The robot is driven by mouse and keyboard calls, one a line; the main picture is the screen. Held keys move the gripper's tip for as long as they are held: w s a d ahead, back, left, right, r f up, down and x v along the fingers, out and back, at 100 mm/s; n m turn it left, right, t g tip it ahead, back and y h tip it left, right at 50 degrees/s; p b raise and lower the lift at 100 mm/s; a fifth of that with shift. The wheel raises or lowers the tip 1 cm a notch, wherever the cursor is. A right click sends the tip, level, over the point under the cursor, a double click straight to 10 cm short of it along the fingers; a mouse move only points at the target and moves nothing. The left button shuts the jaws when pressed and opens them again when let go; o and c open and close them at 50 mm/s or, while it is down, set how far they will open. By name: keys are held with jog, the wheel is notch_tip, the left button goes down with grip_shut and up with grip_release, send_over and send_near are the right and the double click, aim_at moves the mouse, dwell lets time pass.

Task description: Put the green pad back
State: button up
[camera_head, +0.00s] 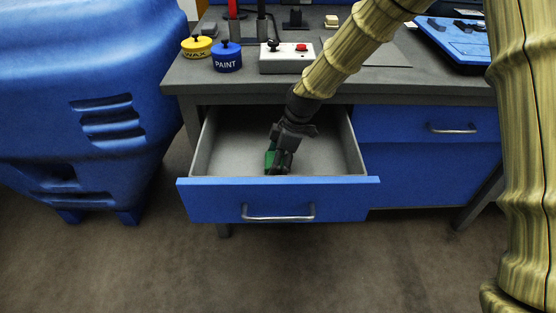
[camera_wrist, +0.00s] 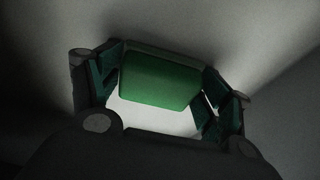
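The green pad (camera_wrist: 160,80) is a bright green block between my fingers in the wrist view. Both fingertips meet its opposite edges, so my gripper (camera_wrist: 163,85) appears shut on it. In the head view my gripper (camera_head: 279,160) points down inside the open drawer (camera_head: 225,201), near its front wall. A patch of the green pad (camera_head: 270,159) shows at the left of the fingers there; the fingers hide the rest. Whether the pad touches the drawer floor, I cannot tell.
The desk top (camera_head: 225,80) above holds a yellow WAX tin (camera_head: 196,47), a blue PAINT tin (camera_head: 227,58) and a white control box (camera_head: 287,60) with a red button. A closed blue drawer (camera_head: 400,123) is at right. A large blue machine (camera_head: 80,90) stands at left.

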jog(key=shift+o, duration=1.3)
jog(key=shift+r, duration=0.15)
jog(key=p+v, duration=0.1)
jog(key=v, duration=1.1)
jog(key=shift+p, duration=0.3)
